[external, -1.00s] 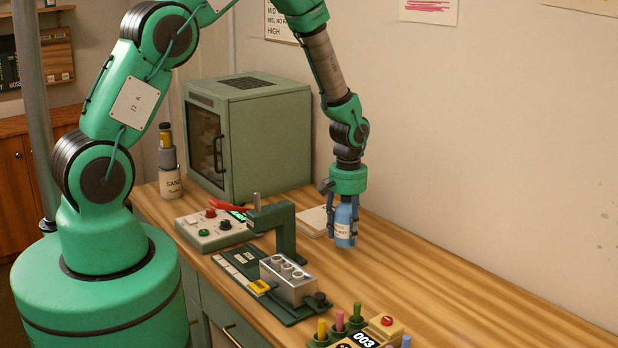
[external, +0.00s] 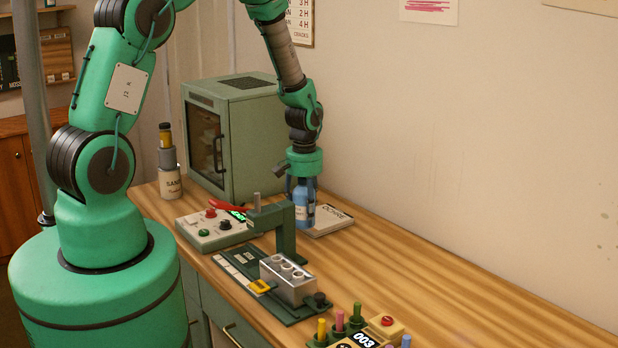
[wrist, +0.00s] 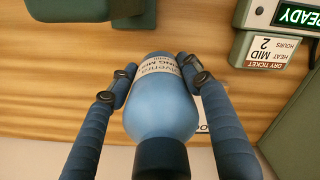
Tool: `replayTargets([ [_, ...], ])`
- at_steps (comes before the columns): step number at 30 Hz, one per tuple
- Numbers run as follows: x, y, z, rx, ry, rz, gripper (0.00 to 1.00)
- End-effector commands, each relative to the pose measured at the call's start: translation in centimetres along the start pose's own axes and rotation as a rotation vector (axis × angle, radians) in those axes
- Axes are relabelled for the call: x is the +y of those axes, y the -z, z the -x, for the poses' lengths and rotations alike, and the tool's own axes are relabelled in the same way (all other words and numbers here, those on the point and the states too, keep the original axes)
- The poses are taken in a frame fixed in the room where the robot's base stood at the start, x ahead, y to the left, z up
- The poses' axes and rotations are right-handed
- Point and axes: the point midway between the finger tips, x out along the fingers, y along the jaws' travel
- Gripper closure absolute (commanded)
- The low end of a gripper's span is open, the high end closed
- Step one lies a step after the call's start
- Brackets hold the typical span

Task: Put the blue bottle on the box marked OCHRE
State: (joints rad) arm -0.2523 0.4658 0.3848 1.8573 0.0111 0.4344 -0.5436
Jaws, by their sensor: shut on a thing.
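The blue bottle (external: 303,208) with a pale label is upright in my gripper (external: 302,200). In the wrist view, the two fingers of my gripper (wrist: 160,80) press on both sides of the blue bottle (wrist: 160,112), whose dark cap points toward the camera. The low, pale box marked OCHRE (external: 330,221) lies flat on the table, behind and to the right of the bottle in the external view. The bottle overlaps the box's left part in that view, and I cannot tell whether its base is over it or touching it.
A green press arm (external: 287,228) stands just in front of the bottle. A green oven (external: 245,135) is behind it, and a control panel (external: 215,232) with a READY display is at left. The table (external: 430,275) is clear to the right.

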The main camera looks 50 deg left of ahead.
Motion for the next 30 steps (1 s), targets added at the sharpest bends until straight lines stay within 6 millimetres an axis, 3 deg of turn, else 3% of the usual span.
replayTargets([
  [3, -2.3, 0.6, 0.5, 0.001, 0.000, 0.002, 0.90],
  [9, -4.0, 1.0, 0.6, 0.001, 0.000, -0.002, 0.90],
  [23, -4.1, 1.2, 0.6, 0.001, 0.000, -0.004, 0.90],
  [30, -3.1, 3.0, 0.4, 0.000, 0.000, -0.004, 0.90],
])
